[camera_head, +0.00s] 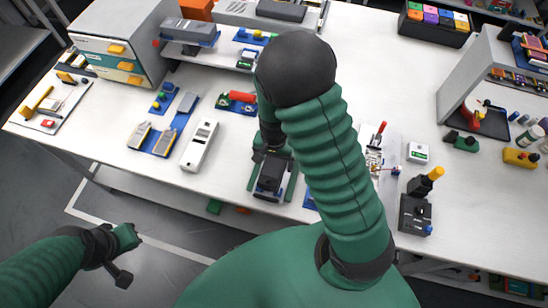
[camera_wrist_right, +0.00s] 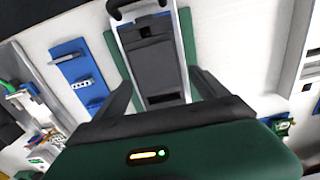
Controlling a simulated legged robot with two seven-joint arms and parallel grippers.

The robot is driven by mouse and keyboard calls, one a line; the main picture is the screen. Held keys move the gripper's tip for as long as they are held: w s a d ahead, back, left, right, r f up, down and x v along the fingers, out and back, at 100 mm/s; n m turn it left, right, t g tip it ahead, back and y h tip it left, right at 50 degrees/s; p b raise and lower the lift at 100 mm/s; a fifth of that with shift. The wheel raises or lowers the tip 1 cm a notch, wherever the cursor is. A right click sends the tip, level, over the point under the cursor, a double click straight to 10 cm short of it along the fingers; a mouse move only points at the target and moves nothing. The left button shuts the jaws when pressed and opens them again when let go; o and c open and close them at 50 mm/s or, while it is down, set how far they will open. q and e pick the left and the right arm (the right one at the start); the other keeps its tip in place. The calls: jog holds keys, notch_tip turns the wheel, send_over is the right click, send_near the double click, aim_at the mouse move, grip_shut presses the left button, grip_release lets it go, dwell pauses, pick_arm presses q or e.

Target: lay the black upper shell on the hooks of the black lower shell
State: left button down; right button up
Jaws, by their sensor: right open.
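A black shell assembly (camera_head: 272,176) lies on a green mat (camera_head: 292,187) near the front edge of the white table. In the right wrist view the black shell (camera_wrist_right: 153,65) sits in a pale, silver-edged frame, with a small square recess near its far end. I cannot tell the upper shell from the lower one, and no hooks can be made out. My right gripper (camera_head: 270,150) is open above the assembly; its two dark fingers (camera_wrist_right: 163,93) stand on either side of the near end. My left gripper (camera_head: 120,258) hangs over the floor, away from the table; its jaws are unclear.
A white device (camera_head: 199,145) and blue-based parts (camera_head: 165,138) lie left of the assembly. A drawer cabinet (camera_head: 118,50) and a grey shelf stand behind.

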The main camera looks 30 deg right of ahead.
aim_at(274, 162)
pick_arm(q)
jog(key=shift+w+p+v, duration=0.25)
jog(key=shift+p+v, duration=0.9)
pick_arm(e)
notch_tip(274, 162, up, 17)
jog(key=shift+f, duration=0.15)
